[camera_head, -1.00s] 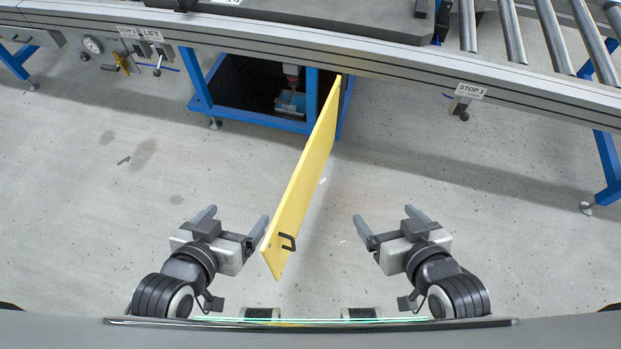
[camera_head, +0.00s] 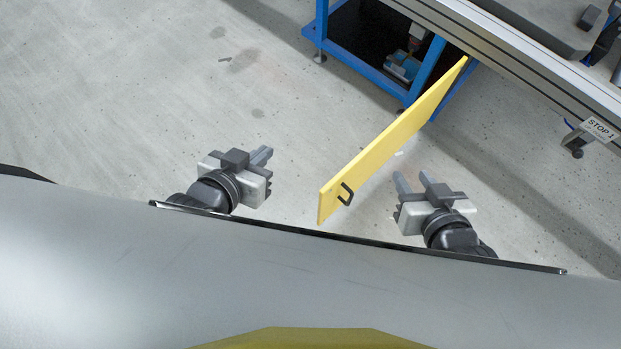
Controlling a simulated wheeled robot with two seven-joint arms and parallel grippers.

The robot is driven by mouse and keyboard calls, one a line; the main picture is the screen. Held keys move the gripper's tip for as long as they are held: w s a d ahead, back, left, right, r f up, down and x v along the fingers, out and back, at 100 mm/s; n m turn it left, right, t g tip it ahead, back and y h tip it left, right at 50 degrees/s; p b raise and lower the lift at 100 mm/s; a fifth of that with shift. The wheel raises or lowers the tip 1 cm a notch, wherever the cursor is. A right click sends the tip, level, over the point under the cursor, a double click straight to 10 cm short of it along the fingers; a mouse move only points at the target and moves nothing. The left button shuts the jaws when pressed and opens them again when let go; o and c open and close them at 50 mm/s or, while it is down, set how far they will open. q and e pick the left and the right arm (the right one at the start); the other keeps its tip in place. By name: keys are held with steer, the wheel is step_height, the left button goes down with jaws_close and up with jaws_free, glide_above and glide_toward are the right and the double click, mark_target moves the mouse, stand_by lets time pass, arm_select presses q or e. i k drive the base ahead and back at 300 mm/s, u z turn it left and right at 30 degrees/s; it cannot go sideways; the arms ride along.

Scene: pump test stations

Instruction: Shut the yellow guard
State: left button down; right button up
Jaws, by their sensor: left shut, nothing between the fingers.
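The yellow guard (camera_head: 390,145) stands swung wide open, sticking out from the blue frame (camera_head: 428,68) under the conveyor. Its far edge meets the frame, and its free end points towards me. A black handle (camera_head: 346,194) sits on the right face near the free end. My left gripper (camera_head: 264,155) is left of the guard, shut and empty, apart from it. My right gripper (camera_head: 412,177) is right of the guard, on the handle's side, with a narrow gap between its fingers. It is empty and apart from the guard.
The conveyor rail (camera_head: 520,62) crosses the top right, with a STOP 1 label (camera_head: 599,129) and a knob below it. The grey floor (camera_head: 130,110) at left is clear.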

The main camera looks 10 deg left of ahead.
mark_target(342, 188)
steer(key=u, duration=1.75)
steer(key=k, duration=1)
steer(key=z, duration=2.05)
